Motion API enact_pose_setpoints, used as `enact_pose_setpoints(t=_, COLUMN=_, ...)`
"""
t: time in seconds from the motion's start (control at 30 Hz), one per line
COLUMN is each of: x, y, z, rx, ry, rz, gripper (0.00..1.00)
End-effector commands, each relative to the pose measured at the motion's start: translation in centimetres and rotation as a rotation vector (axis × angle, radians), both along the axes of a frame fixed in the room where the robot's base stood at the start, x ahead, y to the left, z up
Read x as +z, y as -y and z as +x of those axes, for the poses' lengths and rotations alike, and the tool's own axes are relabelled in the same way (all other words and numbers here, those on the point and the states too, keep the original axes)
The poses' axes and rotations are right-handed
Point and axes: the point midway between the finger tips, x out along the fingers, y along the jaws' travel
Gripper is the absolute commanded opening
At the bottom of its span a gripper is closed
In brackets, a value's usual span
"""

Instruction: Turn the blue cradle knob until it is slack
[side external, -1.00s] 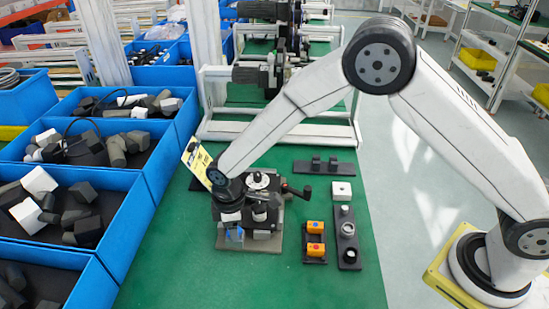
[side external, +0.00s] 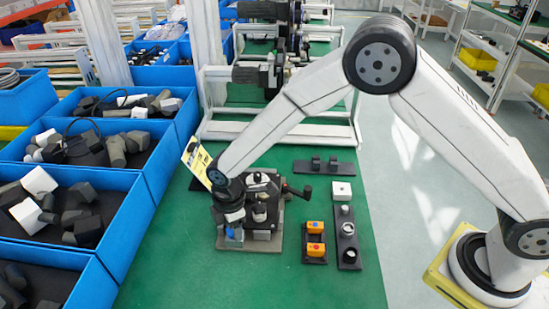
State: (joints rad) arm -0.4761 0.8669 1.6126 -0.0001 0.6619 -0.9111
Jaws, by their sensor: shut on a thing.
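The blue cradle knob (side external: 231,233) shows as a small patch of blue at the front left of a dark fixture (side external: 262,215) on a grey base plate. My gripper (side external: 232,228) points down at this corner and is shut on the knob. The fingers and wrist hide most of the knob, and its turned angle is too small to tell. A black-handled lever (side external: 302,192) sticks out at the fixture's right.
A holder with two orange pieces (side external: 315,250) and a dark strip with round parts (side external: 347,240) lie to the right. Blue bins (side external: 130,215) of loose blocks stand at the left. The green bench (side external: 340,285) is clear in front.

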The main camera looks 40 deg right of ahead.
Motion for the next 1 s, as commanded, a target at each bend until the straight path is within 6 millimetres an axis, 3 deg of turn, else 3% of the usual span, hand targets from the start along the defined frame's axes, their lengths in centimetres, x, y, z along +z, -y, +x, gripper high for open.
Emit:
enact_pose_setpoints(t=0.8, x=0.1, y=0.0, z=-0.03, rx=0.612, ry=-0.001, rz=0.0, gripper=0.0)
enact_pose_setpoints(t=1.0, x=0.11, y=0.0, z=-0.04, rx=0.677, ry=-0.001, rz=0.0, gripper=0.0)
